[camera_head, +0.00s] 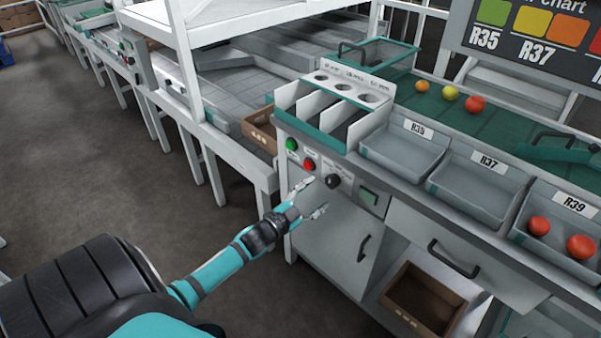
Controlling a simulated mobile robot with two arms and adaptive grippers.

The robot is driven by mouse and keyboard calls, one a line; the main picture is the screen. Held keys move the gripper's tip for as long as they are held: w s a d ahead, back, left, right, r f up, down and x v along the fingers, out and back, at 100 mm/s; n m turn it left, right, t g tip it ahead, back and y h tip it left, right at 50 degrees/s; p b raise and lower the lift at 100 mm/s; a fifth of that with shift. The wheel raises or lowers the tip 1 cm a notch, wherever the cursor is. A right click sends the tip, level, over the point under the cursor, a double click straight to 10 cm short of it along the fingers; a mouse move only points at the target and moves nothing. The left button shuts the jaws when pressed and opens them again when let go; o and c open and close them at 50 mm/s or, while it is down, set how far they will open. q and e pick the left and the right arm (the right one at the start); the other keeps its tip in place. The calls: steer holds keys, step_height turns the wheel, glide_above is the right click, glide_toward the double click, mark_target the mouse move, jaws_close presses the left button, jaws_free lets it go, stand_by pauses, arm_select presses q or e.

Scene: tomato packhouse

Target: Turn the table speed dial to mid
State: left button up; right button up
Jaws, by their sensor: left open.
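The table speed dial (333,181) is a round black knob on the light control panel at the front of the sorting table. Its pointer mark is too small to read. A green button (292,144) and a red button (309,164) sit to its left, and a dark green square (368,197) to its right. My left gripper (312,200) is open and empty, just below and left of the dial. Its fingers point toward the panel and look apart from the knob, though the exact gap is hard to judge. My right gripper is not in view.
Grey trays labelled R35 (396,155), R37 (478,185) and R39 (551,222) line the table top; the R39 tray holds two red tomatoes. A cabinet handle (364,248) and a drawer handle (455,260) stick out below. The floor (130,175) at left is clear.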

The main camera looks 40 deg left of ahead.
arm_select(q)
steer(key=s, duration=0.6)
steer(key=shift+s+a, duration=0.15)
steer(key=shift+a, duration=0.05)
